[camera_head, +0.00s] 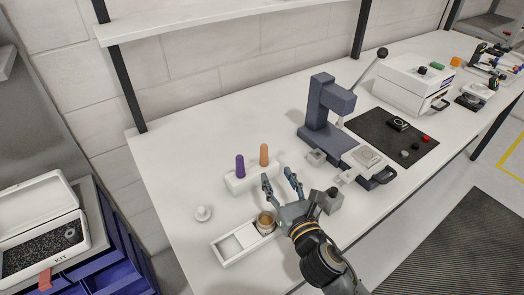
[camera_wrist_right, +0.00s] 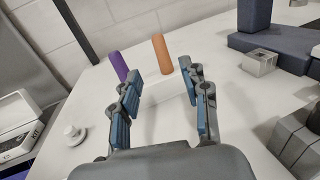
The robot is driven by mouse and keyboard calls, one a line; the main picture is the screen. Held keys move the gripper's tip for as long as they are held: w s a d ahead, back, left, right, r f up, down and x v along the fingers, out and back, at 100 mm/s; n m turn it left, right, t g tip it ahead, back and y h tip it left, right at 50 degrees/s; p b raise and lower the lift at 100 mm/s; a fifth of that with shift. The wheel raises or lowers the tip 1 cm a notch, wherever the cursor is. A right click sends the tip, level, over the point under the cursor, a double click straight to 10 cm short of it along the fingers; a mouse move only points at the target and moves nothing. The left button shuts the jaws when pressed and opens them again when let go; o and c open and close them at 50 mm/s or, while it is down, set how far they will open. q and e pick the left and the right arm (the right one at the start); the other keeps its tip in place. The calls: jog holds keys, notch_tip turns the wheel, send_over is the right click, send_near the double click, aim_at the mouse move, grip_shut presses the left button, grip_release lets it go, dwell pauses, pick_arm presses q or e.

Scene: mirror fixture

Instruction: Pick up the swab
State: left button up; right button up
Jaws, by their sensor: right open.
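A purple upright rounded peg (camera_head: 240,166) and an orange one (camera_head: 264,155) stand in a white block (camera_head: 237,186) on the table. I cannot tell which of them, if either, is the swab. My right gripper (camera_head: 278,177) is open and empty, just in front and to the right of the block. In the wrist view, the orange peg (camera_wrist_right: 162,55) shows beyond the gap between the open fingers (camera_wrist_right: 165,78). The purple peg (camera_wrist_right: 119,66) shows beyond the left finger, partly hidden by it. My left gripper is not in view.
A white tray (camera_head: 222,249) holding a round brown-topped container (camera_head: 266,222) lies close below the right gripper. A white knobbed piece (camera_head: 203,213) stands to the left. A dark blue lever press (camera_head: 325,115) and a grey block (camera_head: 328,200) stand to the right. The table behind the pegs is clear.

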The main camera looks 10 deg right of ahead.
aim_at(265, 153)
jog(key=w, duration=0.5)
jog(key=shift+w+a+p, duration=0.2)
jog(key=shift+a+p, duration=0.1)
jog(key=shift+a, duration=0.05)
jog(key=shift+w, duration=0.2)
jog(key=w, duration=0.3)
jog(key=w+p, duration=0.1)
jog(key=shift+w+a+r, duration=0.15)
jog(key=shift+a, duration=0.1)
jog(key=shift+w, duration=0.4)
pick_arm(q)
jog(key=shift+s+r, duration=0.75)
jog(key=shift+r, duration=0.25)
pick_arm(e)
grip_shut()
